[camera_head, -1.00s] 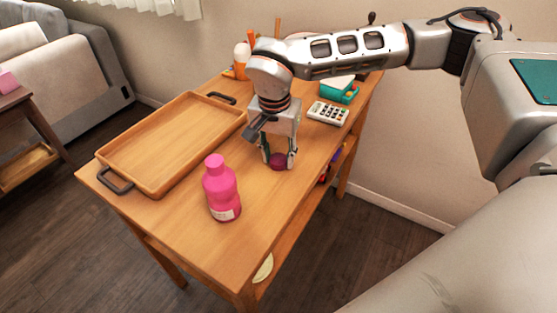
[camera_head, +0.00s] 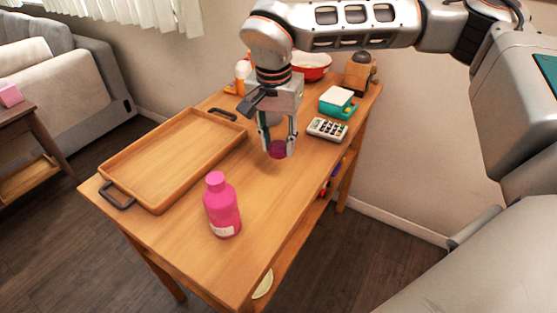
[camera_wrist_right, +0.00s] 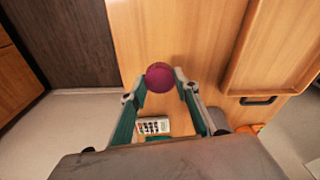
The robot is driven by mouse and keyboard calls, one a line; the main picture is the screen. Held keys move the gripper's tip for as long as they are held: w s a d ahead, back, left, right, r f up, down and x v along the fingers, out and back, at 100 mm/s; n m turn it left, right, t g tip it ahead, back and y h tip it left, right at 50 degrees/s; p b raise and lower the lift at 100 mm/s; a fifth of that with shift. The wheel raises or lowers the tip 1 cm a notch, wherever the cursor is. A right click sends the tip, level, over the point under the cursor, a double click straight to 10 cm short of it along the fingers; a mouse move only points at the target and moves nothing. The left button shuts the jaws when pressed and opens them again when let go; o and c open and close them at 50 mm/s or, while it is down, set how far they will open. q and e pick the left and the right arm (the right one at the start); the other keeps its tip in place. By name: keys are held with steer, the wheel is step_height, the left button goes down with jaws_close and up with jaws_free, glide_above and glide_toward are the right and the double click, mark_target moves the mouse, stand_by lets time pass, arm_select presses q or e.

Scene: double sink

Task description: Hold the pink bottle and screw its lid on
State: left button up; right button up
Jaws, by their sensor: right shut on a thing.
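The pink bottle (camera_head: 222,208) stands upright on the wooden table, near its front edge and right of the tray. A narrower pink part tops it. My right gripper (camera_head: 278,150) is shut on a round dark magenta lid (camera_head: 277,149), held above the table behind and to the right of the bottle. In the right wrist view the lid (camera_wrist_right: 160,77) sits between the two fingertips. The bottle does not show in that view. My left gripper is not in view.
A wooden tray (camera_head: 112,163) with dark handles lies along the left of the table. A calculator (camera_head: 327,129), a teal box (camera_head: 338,108), a red bowl (camera_head: 316,68) and a dark-topped wooden item (camera_head: 359,75) stand toward the back right. The table middle is clear.

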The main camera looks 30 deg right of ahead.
mark_target(278, 146)
step_height(278, 146, up, 10)
steer(key=p, duration=0.1)
steer(key=shift+r, duration=0.2)
steer(key=f+n, duration=0.1)
steer(key=f, duration=0.1)
steer(key=s+f+n, duration=0.1)
steer(key=f, duration=0.2)
steer(key=f+n, duration=0.2)
steer(key=f, duration=0.1)
steer(key=shift+s+d, duration=0.1)
steer(key=shift+s, duration=0.1)
steer(key=s+f+n, duration=0.1)
steer(key=f+n, duration=0.1)
steer(key=s+a+f+n, duration=0.1)
steer(key=f, duration=0.2)
steer(key=s+f+n+y, duration=0.1)
steer(key=s+f+n, duration=0.1)
steer(key=f, duration=0.1)
steer(key=shift+a+f+n, duration=0.15)
steer(key=shift+a+n, duration=0.05)
steer(key=shift+n, duration=0.1)
steer(key=shift+s, duration=0.1)
